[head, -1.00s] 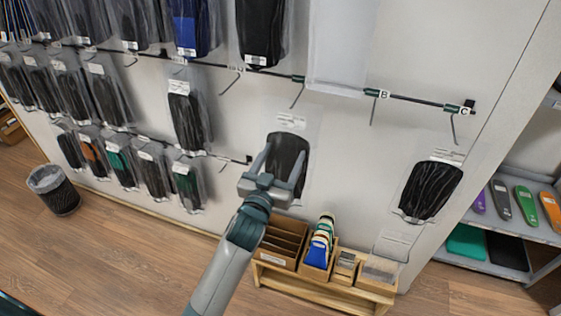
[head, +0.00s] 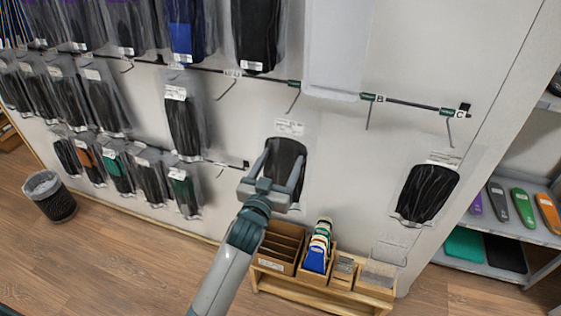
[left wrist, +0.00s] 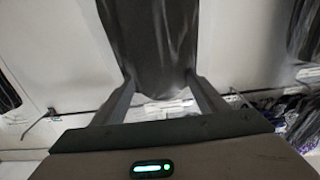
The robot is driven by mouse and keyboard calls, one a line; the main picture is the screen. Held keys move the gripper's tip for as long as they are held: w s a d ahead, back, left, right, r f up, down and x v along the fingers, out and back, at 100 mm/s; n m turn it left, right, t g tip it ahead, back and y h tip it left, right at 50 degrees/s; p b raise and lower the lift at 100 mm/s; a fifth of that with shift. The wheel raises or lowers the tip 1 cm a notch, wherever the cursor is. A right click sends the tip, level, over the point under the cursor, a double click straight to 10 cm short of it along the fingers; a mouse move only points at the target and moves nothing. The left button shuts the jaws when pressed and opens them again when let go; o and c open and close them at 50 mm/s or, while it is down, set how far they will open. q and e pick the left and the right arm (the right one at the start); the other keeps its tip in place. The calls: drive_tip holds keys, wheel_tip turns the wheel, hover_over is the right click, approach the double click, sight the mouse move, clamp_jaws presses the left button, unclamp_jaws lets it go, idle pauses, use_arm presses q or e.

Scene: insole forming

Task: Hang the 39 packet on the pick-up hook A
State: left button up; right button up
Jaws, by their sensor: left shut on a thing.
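My left gripper (head: 282,170) is shut on a clear packet with a dark insole pair (head: 287,156), held upright in front of the wall. Its fingers lie on either side of the dark part, also seen in the left wrist view (left wrist: 165,45). The packet's white label (head: 289,128) is at its top; the number is unreadable. A hook under a green clip (head: 293,83), left of B, is just above the packet in the picture; its letter is unreadable. Hooks B (head: 368,112) and C (head: 449,127) are to its right. My right gripper is not in view.
Filled packets (head: 183,120) hang at left. Another dark packet (head: 427,193) is below hook C; I cannot tell what holds it. A large clear packet (head: 338,50) is between the clip and B. A wooden stand with boxes (head: 282,248) is below. A bin (head: 50,197) is on the floor.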

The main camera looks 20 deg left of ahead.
use_arm(q)
drive_tip(key=o, duration=1.5)
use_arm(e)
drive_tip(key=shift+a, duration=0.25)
use_arm(q)
drive_tip(key=s+b, duration=0.4)
drive_tip(key=s, duration=1.3)
drive_tip(key=shift+s+a+f, duration=0.25)
drive_tip(key=shift+a+f, duration=0.05)
drive_tip(key=shift+f, duration=0.05)
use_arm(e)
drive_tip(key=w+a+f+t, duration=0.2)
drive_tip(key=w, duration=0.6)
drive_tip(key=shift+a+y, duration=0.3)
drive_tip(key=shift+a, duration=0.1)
use_arm(q)
drive_tip(key=shift+f, duration=0.1)
